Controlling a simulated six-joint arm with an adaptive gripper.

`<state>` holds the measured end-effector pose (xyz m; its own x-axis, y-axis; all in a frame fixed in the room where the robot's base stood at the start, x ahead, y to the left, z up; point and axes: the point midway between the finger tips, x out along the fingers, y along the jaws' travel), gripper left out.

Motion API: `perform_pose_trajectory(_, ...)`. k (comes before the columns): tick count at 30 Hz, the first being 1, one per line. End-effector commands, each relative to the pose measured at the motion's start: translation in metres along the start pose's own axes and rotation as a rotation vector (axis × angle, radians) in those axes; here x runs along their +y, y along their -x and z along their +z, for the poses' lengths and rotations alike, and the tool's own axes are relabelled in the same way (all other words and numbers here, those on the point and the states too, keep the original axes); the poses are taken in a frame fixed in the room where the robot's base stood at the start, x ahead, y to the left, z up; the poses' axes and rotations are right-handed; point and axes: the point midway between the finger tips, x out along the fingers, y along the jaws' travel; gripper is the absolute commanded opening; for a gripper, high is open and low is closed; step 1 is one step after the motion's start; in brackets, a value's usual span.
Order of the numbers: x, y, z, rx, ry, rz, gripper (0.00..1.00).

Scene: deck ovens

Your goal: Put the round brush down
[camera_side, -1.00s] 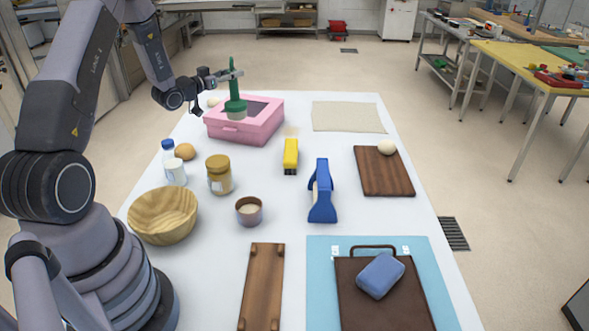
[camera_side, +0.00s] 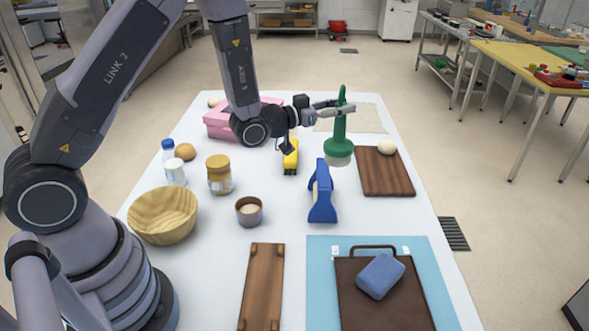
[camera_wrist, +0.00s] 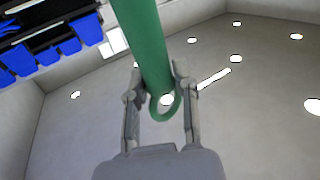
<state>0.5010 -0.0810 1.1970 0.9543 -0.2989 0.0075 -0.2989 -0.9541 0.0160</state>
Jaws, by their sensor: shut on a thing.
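The round brush (camera_side: 340,146) is green with a pale bristle end. It hangs upright, bristles down, over the table between the blue tool and the dark board. My gripper (camera_side: 340,107) is shut on its handle near the top. In the wrist view my gripper (camera_wrist: 163,92) has one finger on each side of the green handle (camera_wrist: 152,45), whose looped end lies between the fingers. The bristle end looks close to the table, but I cannot tell whether it touches.
A blue tool (camera_side: 322,192) stands just in front of the brush. A brown board (camera_side: 384,175) with an egg-like thing (camera_side: 387,147) lies to the right. A yellow object (camera_side: 291,158) is to the left, a beige cloth (camera_side: 366,118) behind. A pink box (camera_side: 218,123) is partly hidden by my arm.

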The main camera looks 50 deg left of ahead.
Motion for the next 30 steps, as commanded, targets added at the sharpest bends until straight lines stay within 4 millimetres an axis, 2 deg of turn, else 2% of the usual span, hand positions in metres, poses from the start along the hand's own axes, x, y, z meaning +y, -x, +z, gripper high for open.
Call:
perform_pose_trajectory(1, 0.019, 0.0, 0.0, 0.0, -0.003, 0.024, 0.0)
perform_pose_trajectory(3, 0.037, 0.002, 0.0, -0.003, -0.007, 0.045, 0.0)
perform_pose_trajectory(9, 0.08, 0.008, 0.001, -0.008, -0.016, 0.095, 0.0)
perform_pose_trajectory(18, 0.076, 0.008, 0.043, -0.011, -0.016, 0.089, 0.0)
perform_pose_trajectory(22, 0.076, 0.005, 0.052, -0.008, -0.016, 0.089, 0.0)
perform_pose_trajectory(26, 0.076, -0.015, 0.062, -0.005, -0.017, 0.089, 0.0)
perform_pose_trajectory(30, 0.075, -0.051, 0.078, -0.005, -0.016, 0.089, 0.0)
